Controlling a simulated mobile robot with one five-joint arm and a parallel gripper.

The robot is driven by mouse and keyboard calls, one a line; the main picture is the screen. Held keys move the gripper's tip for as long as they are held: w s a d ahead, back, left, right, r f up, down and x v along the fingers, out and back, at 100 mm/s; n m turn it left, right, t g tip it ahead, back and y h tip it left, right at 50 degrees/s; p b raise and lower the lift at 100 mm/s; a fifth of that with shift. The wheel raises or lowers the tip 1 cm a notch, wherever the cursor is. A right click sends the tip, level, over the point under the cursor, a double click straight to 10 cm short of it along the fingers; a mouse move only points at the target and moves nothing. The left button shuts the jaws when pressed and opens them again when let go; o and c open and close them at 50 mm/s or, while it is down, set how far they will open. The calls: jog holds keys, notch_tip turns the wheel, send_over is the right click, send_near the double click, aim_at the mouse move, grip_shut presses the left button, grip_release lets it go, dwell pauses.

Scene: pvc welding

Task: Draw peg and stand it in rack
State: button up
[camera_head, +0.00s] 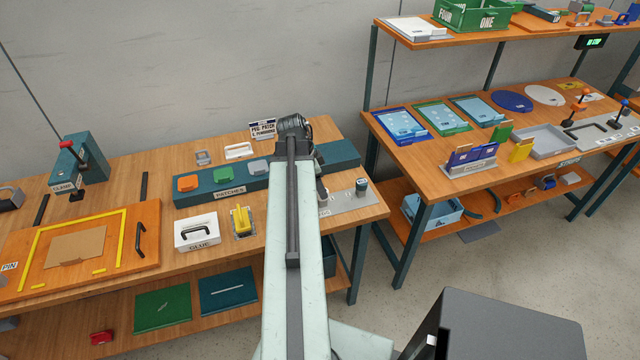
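My arm reaches up the middle of the view over the left bench. Its end, my gripper (321,192), is mostly hidden behind the arm link, low over the right part of the bench; its fingers cannot be made out. A grey plate (345,203) with a partly hidden label lies there, and a small dark-topped cylinder (361,185) stands on it, right of my gripper. I cannot tell whether this is the peg. No rack is clearly identifiable. A label reading PIN (9,267) is at the left bench edge.
A teal PATCHES holder (225,196), a white GLUE box (196,232) and a yellow piece in a small tray (242,222) stand left of my arm. An orange board (140,215) and a toggle clamp (80,160) are farther left. A second bench (400,160) stands right, across a gap.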

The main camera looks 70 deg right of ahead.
jog(key=p+v, duration=0.4)
jog(key=v, duration=0.1)
jog(key=shift+w+a+r, duration=0.1)
jog(key=shift+r, duration=0.15)
dwell(0.6)
jog(key=w+a+n+t, duration=0.1)
jog(key=w+a+n, duration=0.3)
jog(key=w+a, duration=0.85)
jog(key=w+a+n+t, duration=0.1)
jog(key=w+a+n, duration=0.2)
jog(key=w+a, duration=0.95)
jog(key=w+a+n+y, duration=0.1)
jog(key=w+a+n, duration=0.3)
jog(key=a+n, duration=0.6)
jog(key=w+a+f+n+y, duration=0.1)
jog(key=w+a+n, duration=0.3)
jog(key=a+n, duration=0.7)
jog(key=shift+a+t, duration=0.3)
jog(key=shift+a, duration=4.2)
